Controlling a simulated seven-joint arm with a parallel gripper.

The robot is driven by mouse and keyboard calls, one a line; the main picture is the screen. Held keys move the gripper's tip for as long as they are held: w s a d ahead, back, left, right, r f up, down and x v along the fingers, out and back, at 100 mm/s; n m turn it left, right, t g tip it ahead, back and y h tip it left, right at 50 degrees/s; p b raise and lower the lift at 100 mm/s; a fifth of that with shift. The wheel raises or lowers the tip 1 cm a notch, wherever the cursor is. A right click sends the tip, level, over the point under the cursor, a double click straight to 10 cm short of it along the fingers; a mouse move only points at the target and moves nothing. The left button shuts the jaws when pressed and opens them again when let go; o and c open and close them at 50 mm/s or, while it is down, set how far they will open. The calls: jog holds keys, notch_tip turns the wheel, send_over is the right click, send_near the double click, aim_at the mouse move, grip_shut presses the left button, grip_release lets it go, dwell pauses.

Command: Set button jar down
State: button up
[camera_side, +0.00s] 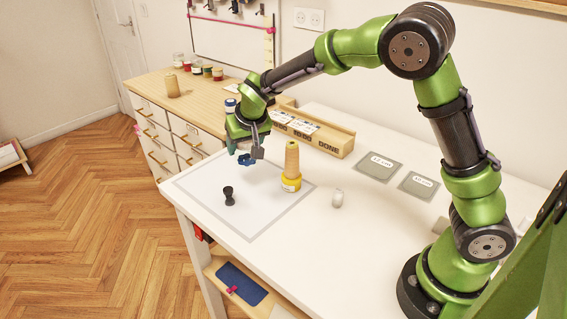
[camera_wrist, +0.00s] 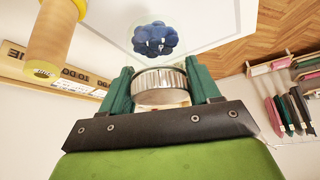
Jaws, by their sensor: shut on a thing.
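The button jar shows in the wrist view as a silver ribbed lid (camera_wrist: 160,86) between my fingers, with a cluster of blue buttons (camera_wrist: 155,40) beyond it in clear glass. My gripper (camera_wrist: 160,88) is shut on the lid. In the side view, the blue buttons (camera_side: 246,160) show just below my gripper (camera_side: 250,150), over the far part of the grey-bordered white mat (camera_side: 205,185). The clear glass is hard to make out there. I cannot tell whether the jar's base touches the mat.
A wooden cone with yellow thread (camera_side: 291,183) stands right of the jar at the mat's edge. A small black object (camera_side: 229,197) stands nearer the front. A wooden tray (camera_side: 330,138) lies behind; a small pale object (camera_side: 337,198) and grey pads (camera_side: 380,167) lie right.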

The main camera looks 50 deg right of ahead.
jog(key=s+f+m+g, duration=0.25)
jog(key=s+m, duration=0.55)
jog(key=s, duration=0.4)
jog(key=s+f+m+g+h, duration=0.15)
jog(key=s+m+g, duration=0.25)
jog(key=s+m, duration=0.55)
jog(key=s+f+m+g, duration=0.2)
jog(key=s+m+g, duration=0.35)
jog(key=s, duration=0.85)
jog(key=shift+m+t, duration=0.6)
jog(key=shift+t, duration=0.2)
jog(key=w, duration=0.5)
jog(key=w+a+f, duration=0.1)
jog(key=w, duration=0.9)
jog(key=shift+w+a+f, duration=0.2)
jog(key=shift+w+a, duration=0.1)
jog(key=shift+w, duration=0.1)
jog(key=shift+f, duration=1.75)
jog(key=shift+f, duration=0.15)
jog(key=o, duration=1.1)
jog(key=shift+o, duration=0.2)
